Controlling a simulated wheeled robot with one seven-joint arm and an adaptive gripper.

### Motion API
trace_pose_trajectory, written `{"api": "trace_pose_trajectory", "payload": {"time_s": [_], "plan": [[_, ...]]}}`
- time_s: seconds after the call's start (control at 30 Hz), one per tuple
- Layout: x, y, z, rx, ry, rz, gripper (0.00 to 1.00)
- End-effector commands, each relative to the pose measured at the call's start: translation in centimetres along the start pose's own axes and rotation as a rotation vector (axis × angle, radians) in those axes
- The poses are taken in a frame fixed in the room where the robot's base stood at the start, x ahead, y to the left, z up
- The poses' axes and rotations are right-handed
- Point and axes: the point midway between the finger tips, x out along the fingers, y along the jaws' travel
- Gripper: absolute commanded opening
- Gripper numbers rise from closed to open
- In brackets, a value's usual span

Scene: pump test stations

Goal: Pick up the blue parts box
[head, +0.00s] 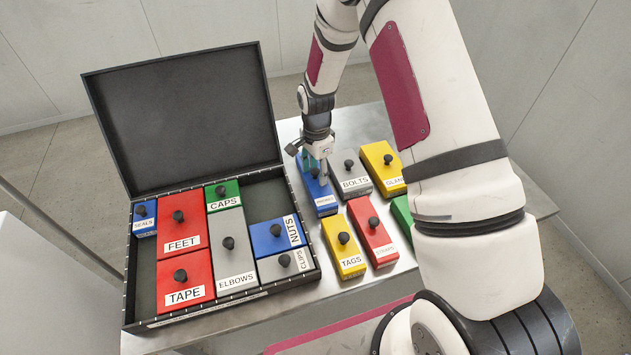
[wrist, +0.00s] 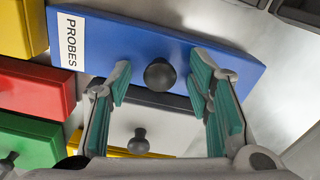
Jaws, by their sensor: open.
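The blue box labelled PROBES (head: 325,205) lies on the metal table, just right of the open case. In the head view my gripper (head: 318,163) is over it and hides its far part. In the wrist view the blue PROBES box (wrist: 115,40) crosses the top, with its round black knob (wrist: 160,74) in the middle. My open gripper (wrist: 161,68) has its teal-padded fingers on either side of that knob in the picture. I see no contact, and their height relative to the knob is unclear. Blue SEALS (head: 144,217) and NUTS (head: 276,237) boxes sit in the case.
The black case (head: 125,285) also holds red, grey and green boxes, with a bare area behind NUTS. On the table (head: 345,297), a grey BOLTS box (head: 352,183) stands close right of PROBES. Yellow TAGS (head: 344,248), red and green boxes are nearby.

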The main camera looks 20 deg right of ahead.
Motion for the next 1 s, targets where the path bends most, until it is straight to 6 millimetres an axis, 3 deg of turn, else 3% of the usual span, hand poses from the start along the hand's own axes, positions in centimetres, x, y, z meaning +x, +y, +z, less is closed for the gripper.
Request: {"api": "trace_pose_trajectory", "payload": {"time_s": [0.13, 0.33, 0.73, 1.0], "plan": [[0.0, 0.0, 0.0, 0.000, 0.000, 0.000, 0.47], [0.0, 0.0, 0.0, 0.000, 0.000, 0.000, 0.01], [-0.5, -0.1, 0.0, -0.001, 0.000, -0.001, 0.00], [-4.9, -0.2, 0.0, 0.000, 0.001, -0.004, 0.00]]}}
